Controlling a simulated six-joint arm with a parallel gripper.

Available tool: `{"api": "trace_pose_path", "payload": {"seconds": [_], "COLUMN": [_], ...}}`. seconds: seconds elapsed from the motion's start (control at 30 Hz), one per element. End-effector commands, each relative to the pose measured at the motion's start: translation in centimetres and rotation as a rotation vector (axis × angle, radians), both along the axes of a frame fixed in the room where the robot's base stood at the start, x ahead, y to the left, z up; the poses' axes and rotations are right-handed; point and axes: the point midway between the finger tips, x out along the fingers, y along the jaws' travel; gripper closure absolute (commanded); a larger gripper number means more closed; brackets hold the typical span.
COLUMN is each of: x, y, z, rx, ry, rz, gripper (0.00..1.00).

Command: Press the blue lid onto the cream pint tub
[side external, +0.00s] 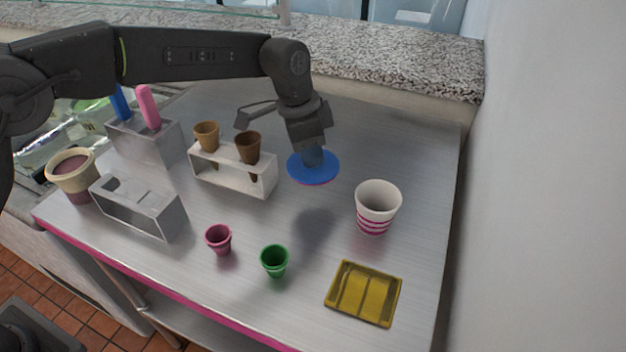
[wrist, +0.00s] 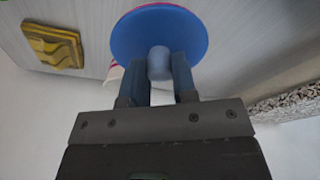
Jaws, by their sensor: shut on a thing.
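The blue lid (side external: 313,168) is a round disc with a pinkish lower rim and a knob on top. My gripper (side external: 312,150) is shut on the knob and holds the lid roughly level above the table. In the wrist view the lid (wrist: 150,30) lies beyond my gripper (wrist: 160,68), with its knob between the two fingers. A cream tub (side external: 82,184) with a mauve band and mauve filling stands upright at the far left, uncovered. A white tub (side external: 378,200) with pink stripes stands upright and open, right of the lid; only a sliver shows in the wrist view.
A white rack (side external: 235,175) holding two cones is left of the lid. An empty metal rack (side external: 140,212) and a metal box (side external: 150,148) with blue and pink handles stand farther left. Pink (side external: 218,240) and green (side external: 274,262) cups and a yellow tray (side external: 364,293) are in front.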

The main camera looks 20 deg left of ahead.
Motion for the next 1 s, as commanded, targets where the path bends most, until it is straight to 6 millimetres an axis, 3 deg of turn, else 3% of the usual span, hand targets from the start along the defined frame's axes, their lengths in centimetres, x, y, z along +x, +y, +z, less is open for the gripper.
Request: {"api": "trace_pose_path", "payload": {"seconds": [0.3,0.47,0.77,1.0], "x": [0.1,0.0,0.0,1.2], "y": [0.0,0.0,0.0,4.6], "z": [10.6,13.2,15.7,16.4], "rx": [-0.002,-0.002,-0.001,-0.001], "ry": [-0.008,-0.005,-0.003,-0.001], "rz": [0.000,0.001,0.000,0.075], "gripper": [0.99,0.99,0.99,0.99]}}
